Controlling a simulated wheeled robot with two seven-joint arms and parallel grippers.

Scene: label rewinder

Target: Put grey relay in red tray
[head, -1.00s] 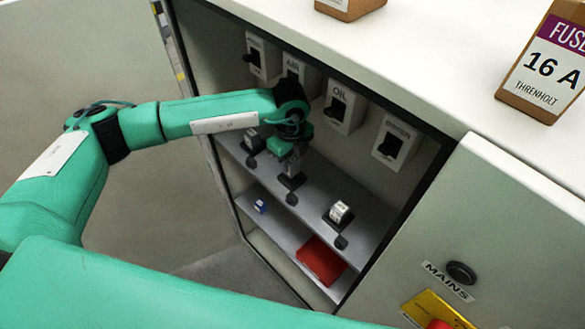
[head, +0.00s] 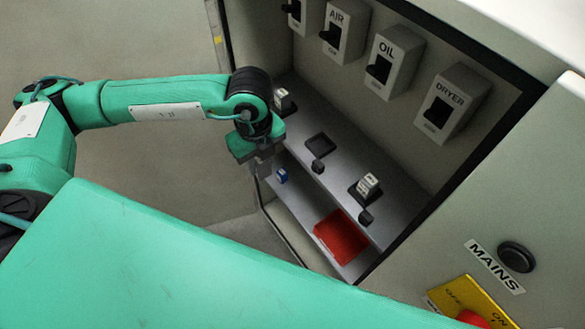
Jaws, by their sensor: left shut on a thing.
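My left gripper (head: 260,163) hangs just outside the cabinet's opening, in front of the shelves, with its jaws pointing down. It is shut on a small grey thing, which looks like the grey relay; the fingers hide most of it. The red tray (head: 341,236) lies on the lower shelf, to the right of and below the gripper, and looks empty. The middle socket (head: 320,145) on the upper shelf is empty. My right gripper is out of view.
A white relay (head: 368,185) sits in the right socket and another (head: 283,101) in the left one, partly behind my arm. A small blue block (head: 282,175) is on the lower shelf close to the gripper. The upper shelf (head: 330,178) overhangs the lower one.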

